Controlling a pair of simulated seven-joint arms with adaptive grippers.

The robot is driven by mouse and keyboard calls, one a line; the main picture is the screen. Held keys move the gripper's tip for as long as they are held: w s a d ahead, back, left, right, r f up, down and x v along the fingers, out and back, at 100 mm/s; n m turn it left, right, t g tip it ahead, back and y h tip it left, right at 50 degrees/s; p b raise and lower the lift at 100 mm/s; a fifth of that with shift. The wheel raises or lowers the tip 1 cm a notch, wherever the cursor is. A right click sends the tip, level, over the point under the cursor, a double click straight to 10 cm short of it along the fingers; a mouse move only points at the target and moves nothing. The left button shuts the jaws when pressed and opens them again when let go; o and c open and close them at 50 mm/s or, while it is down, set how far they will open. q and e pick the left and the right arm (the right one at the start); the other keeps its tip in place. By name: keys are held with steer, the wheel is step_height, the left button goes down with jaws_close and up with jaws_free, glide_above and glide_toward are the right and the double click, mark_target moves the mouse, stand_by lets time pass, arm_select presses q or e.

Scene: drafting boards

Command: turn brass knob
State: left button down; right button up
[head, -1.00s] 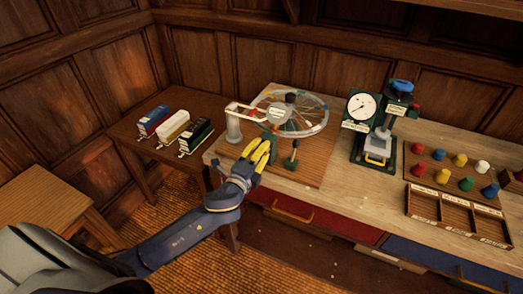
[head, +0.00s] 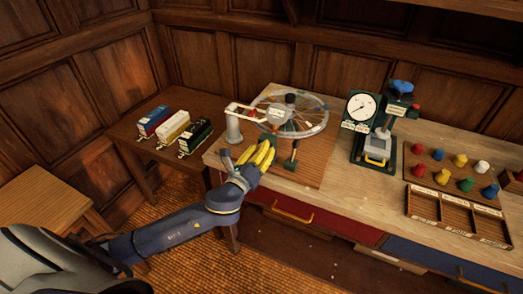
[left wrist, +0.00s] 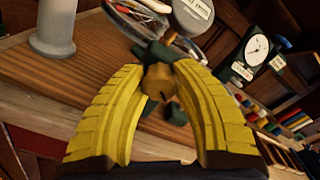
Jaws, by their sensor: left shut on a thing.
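The brass knob (left wrist: 157,82) shows in the left wrist view, faceted and dull gold, between the tips of my yellow fingers. My left gripper (left wrist: 158,74) is shut on it. In the head view my left gripper (head: 267,146) reaches the green fitting at the front of the spoked wheel (head: 318,129), and its fingers hide the knob. The knob sits against a dark green block (left wrist: 152,52). The wheel lies nearly flat above a wooden board, with a labelled disc (head: 276,114) near it. My right gripper is not seen.
A grey post (head: 233,128) stands left of the wheel. A dial gauge press (head: 378,140) stands to the right, then coloured pegs (head: 460,159) and a compartment tray (head: 457,220). Three small wagons (head: 174,130) sit on the side table.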

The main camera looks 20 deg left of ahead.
arm_select(q)
steer(key=shift+w+a+r+m, duration=0.1)
steer(key=shift+a+r+m, duration=0.1)
steer(key=shift+m, duration=0.4)
steer(key=c, duration=0.9)
jaws_free()
steer(key=shift+d, duration=0.1)
steer(key=shift+f, duration=0.1)
steer(key=shift+s+d, duration=0.1)
steer(key=shift+s, duration=0.25)
steer(key=s, duration=1.1)
steer(key=shift+s+a, duration=0.2)
steer(key=shift+a, duration=0.05)
